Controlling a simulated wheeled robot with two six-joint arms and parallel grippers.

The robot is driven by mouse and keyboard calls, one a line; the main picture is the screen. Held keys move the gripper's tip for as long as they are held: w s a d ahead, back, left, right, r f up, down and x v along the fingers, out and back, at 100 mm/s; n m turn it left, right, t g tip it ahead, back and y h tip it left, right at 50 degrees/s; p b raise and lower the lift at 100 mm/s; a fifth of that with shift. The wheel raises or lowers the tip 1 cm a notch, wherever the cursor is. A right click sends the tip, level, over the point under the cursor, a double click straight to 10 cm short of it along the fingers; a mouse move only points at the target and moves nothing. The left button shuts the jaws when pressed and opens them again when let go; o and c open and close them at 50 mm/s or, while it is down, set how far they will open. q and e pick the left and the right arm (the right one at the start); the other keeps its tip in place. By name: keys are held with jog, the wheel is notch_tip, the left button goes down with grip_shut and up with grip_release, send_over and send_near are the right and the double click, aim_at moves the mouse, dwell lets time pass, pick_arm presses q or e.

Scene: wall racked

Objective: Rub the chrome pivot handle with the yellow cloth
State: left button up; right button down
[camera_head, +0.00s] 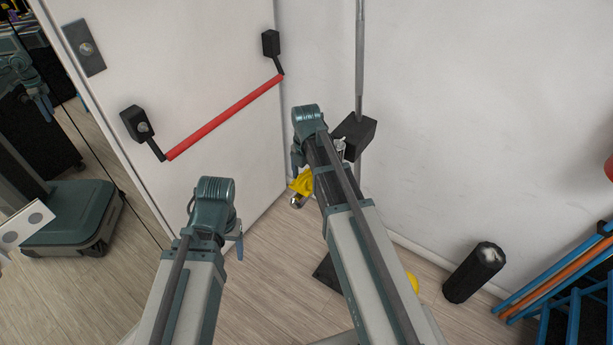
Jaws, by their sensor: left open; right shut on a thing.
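The yellow cloth (303,183) is in my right gripper (297,167), which is shut on it and mostly hidden behind my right wrist. A chrome piece, seemingly the pivot handle (340,147), shows at the black box (358,131) on the wall, just right of my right forearm. A shiny rounded end shows just below the cloth; my arm hides whether it belongs to the handle, and whether the cloth touches it. My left gripper (239,241) is open, low in front of the white door, mostly hidden by its wrist.
A red push bar (225,117) crosses the white door (210,55). A vertical metal pole (360,60) rises from the black box. A black cylinder (474,272) and a blue rack (570,300) stand at right. A yellow object (413,282) is partly hidden behind my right arm.

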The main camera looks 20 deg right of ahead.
aim_at(299, 185)
jog(key=shift+s+a, duration=0.75)
jog(key=shift+a, duration=0.1)
jog(key=shift+f, duration=0.1)
jog(key=shift+s+a, duration=0.5)
jog(key=shift+a, duration=0.1)
jog(key=shift+f, duration=0.1)
jog(key=shift+s+a+b, duration=0.3)
jog(key=shift+s+a, duration=0.25)
jog(key=shift+a, duration=0.05)
notch_tip(299, 185, up, 7)
jog(key=p, duration=0.7)
